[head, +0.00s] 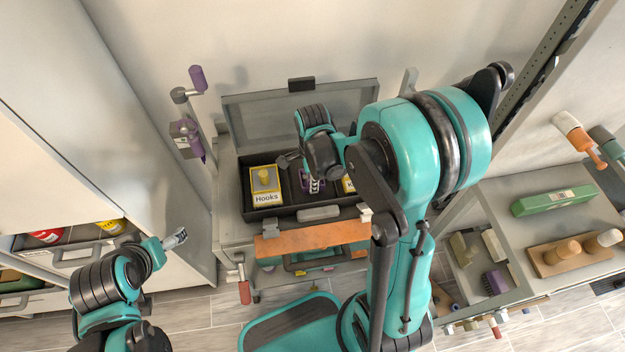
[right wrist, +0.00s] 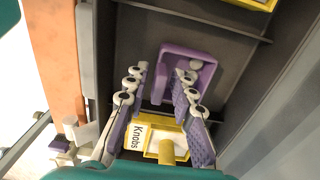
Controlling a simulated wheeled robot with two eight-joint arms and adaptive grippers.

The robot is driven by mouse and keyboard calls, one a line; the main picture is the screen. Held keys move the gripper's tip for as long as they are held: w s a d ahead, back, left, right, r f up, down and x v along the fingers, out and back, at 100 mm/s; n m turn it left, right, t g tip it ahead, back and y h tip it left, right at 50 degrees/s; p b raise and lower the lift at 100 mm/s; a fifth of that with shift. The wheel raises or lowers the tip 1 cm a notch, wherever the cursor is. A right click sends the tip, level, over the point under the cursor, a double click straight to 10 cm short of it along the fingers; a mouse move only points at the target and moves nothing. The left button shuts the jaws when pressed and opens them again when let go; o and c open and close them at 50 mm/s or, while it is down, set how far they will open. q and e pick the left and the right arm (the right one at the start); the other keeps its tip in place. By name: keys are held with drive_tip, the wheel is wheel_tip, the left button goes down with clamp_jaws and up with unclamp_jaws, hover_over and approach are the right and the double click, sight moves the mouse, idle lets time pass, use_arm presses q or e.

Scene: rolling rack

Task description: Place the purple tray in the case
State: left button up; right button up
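The dark open case (head: 278,213) sits on the rack's top shelf, its grey lid (head: 290,115) raised behind it. The purple tray (head: 304,178) lies inside the case's middle compartment, partly hidden by my right arm in the head view. In the right wrist view the purple tray (right wrist: 205,55) is just beyond my right gripper (right wrist: 161,72). Its fingers stand apart with a visible gap, around the tray's near-left wall; contact cannot be told. My left gripper (head: 176,238) is away from the case at the left, beside an open drawer; its finger gap is unclear.
A yellow Hooks tray (head: 265,187) fills the case's left part. A yellow Knobs tray (right wrist: 166,148) lies on the other side of the purple tray. An orange strip (head: 310,238) runs along the rack front. A shelf with a green box (head: 553,200) stands at the right.

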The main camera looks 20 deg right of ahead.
wheel_tip(320, 180, up, 12)
drive_tip(key=p, duration=0.5)
drive_tip(key=s+a+r+n+t, duration=0.4)
drive_tip(key=s+r+n+t, duration=0.3)
drive_tip(key=n, duration=1.4)
drive_tip(key=shift+s+r, duration=0.35)
drive_tip(key=shift+s, duration=0.5)
drive_tip(key=shift+f+b, duration=1.2)
drive_tip(key=shift+b, duration=0.1)
